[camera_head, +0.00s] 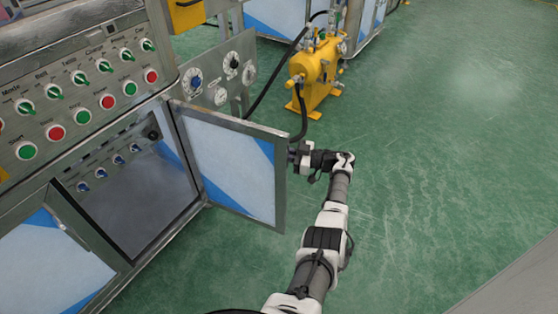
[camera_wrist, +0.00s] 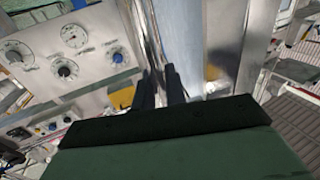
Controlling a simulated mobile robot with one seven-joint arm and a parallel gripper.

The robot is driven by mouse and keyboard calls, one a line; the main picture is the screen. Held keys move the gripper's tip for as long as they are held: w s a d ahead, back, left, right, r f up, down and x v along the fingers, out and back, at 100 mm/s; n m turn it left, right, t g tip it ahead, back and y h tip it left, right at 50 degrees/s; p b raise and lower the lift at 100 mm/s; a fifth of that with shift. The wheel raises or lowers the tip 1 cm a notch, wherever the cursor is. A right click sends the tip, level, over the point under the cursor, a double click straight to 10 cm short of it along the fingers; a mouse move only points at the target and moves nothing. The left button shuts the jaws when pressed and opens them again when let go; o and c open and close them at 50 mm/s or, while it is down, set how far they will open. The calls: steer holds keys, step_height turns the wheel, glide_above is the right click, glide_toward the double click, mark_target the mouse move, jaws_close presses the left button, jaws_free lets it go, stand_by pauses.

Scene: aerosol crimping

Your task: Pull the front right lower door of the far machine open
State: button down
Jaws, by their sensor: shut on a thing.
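The front right lower door (camera_head: 232,168) stands swung out from the machine, a metal frame around a white and blue panel. The opening behind it shows a grey interior (camera_head: 140,200). My gripper (camera_head: 296,157) is at the door's outer free edge, at upper mid-height, and is shut on it. In the wrist view my dark fingers (camera_wrist: 160,85) close on the metal door edge (camera_wrist: 150,35), which runs upward between them. The exact grip contact is partly hidden.
The left lower door (camera_head: 55,265) sits beside the opening. Above is a panel of buttons and switches (camera_head: 85,100). A gauge panel (camera_head: 218,72) stands behind the door, and it also shows in the wrist view (camera_wrist: 70,60). A yellow pump unit (camera_head: 318,70) with hoses stands beyond. Green floor to the right is clear.

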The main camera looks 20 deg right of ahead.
steer(key=shift+w+d, duration=0.1)
steer(key=shift+w, duration=0.05)
stand_by(0.3)
steer(key=c, duration=1.5)
jaws_free()
steer(key=shift+c, duration=0.2)
steer(key=b+v, duration=0.4)
steer(key=v, duration=1)
steer(key=shift+b, duration=0.4)
steer(key=shift+r, duration=0.1)
